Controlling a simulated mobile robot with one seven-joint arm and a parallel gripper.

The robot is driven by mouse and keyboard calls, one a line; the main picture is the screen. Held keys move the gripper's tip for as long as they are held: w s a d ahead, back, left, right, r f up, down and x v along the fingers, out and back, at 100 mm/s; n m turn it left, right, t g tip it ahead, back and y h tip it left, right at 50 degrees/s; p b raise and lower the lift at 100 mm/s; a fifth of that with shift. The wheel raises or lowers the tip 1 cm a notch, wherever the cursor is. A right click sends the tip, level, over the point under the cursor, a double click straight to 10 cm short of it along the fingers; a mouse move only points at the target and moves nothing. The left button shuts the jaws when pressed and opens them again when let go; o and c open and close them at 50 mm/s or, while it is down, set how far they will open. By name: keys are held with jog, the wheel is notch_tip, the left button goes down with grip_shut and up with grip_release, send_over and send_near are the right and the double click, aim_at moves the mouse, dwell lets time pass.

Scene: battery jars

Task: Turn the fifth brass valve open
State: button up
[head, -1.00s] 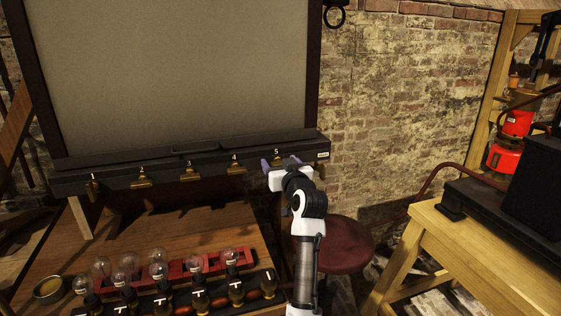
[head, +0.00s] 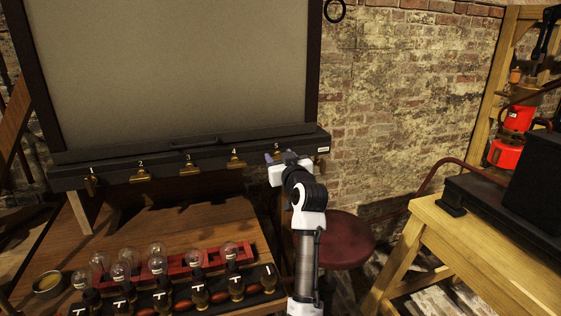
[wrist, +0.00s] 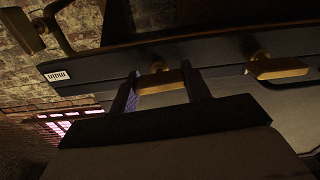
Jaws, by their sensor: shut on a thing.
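The black rail under the grey board carries a row of brass valves numbered 1 to 5. The fifth brass valve (wrist: 160,80) lies between the two fingers of my gripper (wrist: 163,90) in the wrist view, and the gripper is shut on it. In the head view my gripper (head: 281,156) is at the rail's right end, below the label 5, and mostly hides that valve. The fourth brass valve (head: 237,163) is just to the left; in the wrist view it shows at the right (wrist: 280,68), its handle roughly in line with the rail.
Below on the wooden bench (head: 190,215) stand several glass bulbs, a red rack (head: 205,268) and a row of dark fittings. A dark red stool (head: 345,238) is right of my arm. A wooden stand (head: 430,225) with a black box is at the right.

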jog(key=n+b, duration=0.4)
jog(key=shift+f, duration=0.3)
jog(key=n+b, duration=0.4)
jog(key=shift+n, duration=0.4)
jog(key=n+b, duration=0.2)
jog(key=n, duration=0.2)
jog(key=shift+b, duration=0.4)
jog(key=shift+a+r+n+b, duration=0.1)
jog(key=shift+n+b, duration=0.65)
jog(key=shift+n, duration=1.35)
jog(key=o, duration=1)
jog(key=shift+c, duration=0.2)
jog(key=shift+s, duration=0.1)
